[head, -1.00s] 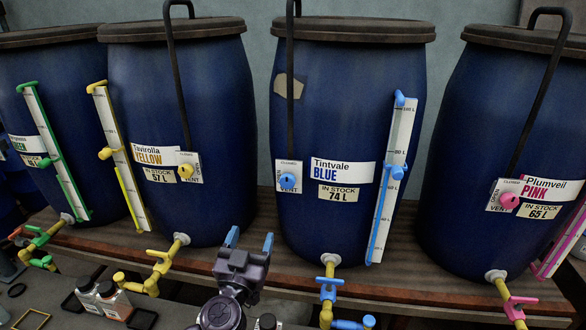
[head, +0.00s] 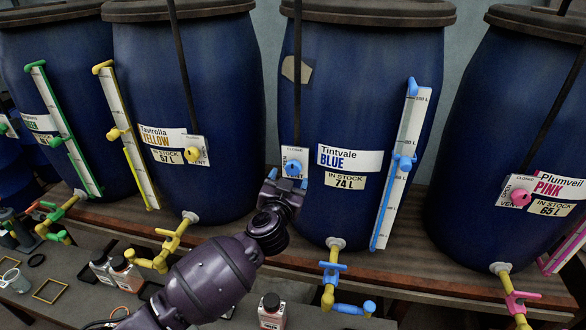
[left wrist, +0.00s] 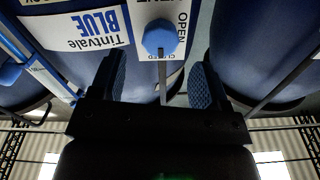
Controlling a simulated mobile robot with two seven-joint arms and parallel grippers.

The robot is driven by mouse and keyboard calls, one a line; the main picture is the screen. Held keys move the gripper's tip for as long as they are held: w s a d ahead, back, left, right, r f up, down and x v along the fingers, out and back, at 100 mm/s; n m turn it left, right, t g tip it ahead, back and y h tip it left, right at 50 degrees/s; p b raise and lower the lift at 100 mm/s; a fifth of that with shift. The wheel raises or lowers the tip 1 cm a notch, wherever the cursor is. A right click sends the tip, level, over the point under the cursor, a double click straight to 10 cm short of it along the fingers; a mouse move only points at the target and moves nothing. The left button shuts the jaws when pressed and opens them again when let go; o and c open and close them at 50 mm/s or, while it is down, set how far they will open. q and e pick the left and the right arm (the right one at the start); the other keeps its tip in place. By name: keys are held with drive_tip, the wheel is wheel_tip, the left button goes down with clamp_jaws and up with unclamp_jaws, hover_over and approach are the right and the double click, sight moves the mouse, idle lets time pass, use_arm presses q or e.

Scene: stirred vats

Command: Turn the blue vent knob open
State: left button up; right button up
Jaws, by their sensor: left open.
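The blue vent knob (head: 293,168) sits on a white plate on the front of the blue vat (head: 340,110) labelled Tintvale BLUE. In the left wrist view the knob (left wrist: 160,38) shows as a faceted blue cap, with OPEN and CLOSED printed on the plate around it. My left gripper (head: 286,184) is open and empty just below and in front of the knob. In the left wrist view its fingers (left wrist: 158,75) stand either side of the knob's line, with the knob slightly beyond the tips; I see no contact. My right gripper is not in view.
A dark vent pipe (head: 297,80) rises above the knob. The blue level gauge (head: 398,170) and blue tap (head: 332,280) are on the same vat. The yellow vat (head: 190,90) stands left, the pink vat (head: 510,120) right. Small bottles (head: 124,272) stand on the lower bench.

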sight(293, 169)
use_arm(q)
drive_tip(key=shift+w+d, duration=0.2)
drive_tip(key=shift+w, duration=0.7)
drive_tip(key=shift+w+d, duration=0.15)
drive_tip(key=shift+w, duration=0.75)
drive_tip(key=shift+w+d, duration=0.2)
drive_tip(key=shift+w, duration=0.7)
drive_tip(key=c, duration=0.9)
